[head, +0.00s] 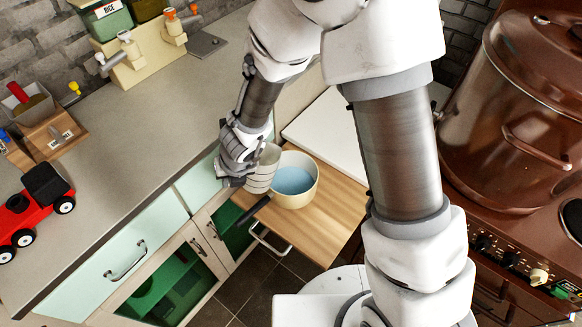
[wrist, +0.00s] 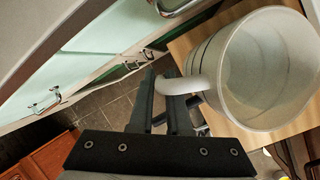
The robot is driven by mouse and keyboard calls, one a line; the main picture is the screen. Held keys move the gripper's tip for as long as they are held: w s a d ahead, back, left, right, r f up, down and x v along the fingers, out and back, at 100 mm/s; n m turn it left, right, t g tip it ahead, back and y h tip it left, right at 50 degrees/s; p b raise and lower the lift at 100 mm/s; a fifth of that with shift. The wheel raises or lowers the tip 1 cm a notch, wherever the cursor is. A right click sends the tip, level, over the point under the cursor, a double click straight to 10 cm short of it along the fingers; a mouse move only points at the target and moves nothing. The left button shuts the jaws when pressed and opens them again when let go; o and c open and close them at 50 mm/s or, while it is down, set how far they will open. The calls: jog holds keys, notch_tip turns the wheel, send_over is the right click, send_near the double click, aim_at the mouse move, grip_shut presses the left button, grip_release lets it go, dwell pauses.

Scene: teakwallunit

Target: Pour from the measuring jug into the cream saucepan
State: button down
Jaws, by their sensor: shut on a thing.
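The measuring jug (head: 263,169) is pale and translucent, with dark marking lines on its side. My gripper (head: 240,165) is shut on its handle, left of the jug; the wrist view shows the fingers (wrist: 163,98) at the handle and the jug's open mouth (wrist: 268,65). I cannot tell how much the jug holds. The cream saucepan (head: 297,199) stands upright on a wooden board, just right of the jug in the head view, with pale blue inside. Its dark handle (head: 254,208) points to the lower left. I cannot tell if jug and pan touch.
The wooden board (head: 325,225) sticks out from the cabinets, its front right part bare. A large brown pot (head: 520,110) stands on the stove at right. A red toy truck (head: 30,210) and wooden boxes (head: 50,137) stand on the grey counter (head: 130,150) at left.

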jog(key=shift+s+a+f+t+h, duration=0.25)
jog(key=shift+a+f+t+h, duration=0.2)
jog(key=shift+t+h, duration=0.35)
notch_tip(320, 180, up, 3)
jog(key=p, duration=0.3)
jog(key=shift+n+h, duration=0.3)
jog(key=shift+h, duration=0.1)
jog(key=shift+s+f, duration=0.1)
jog(key=shift+s, duration=0.05)
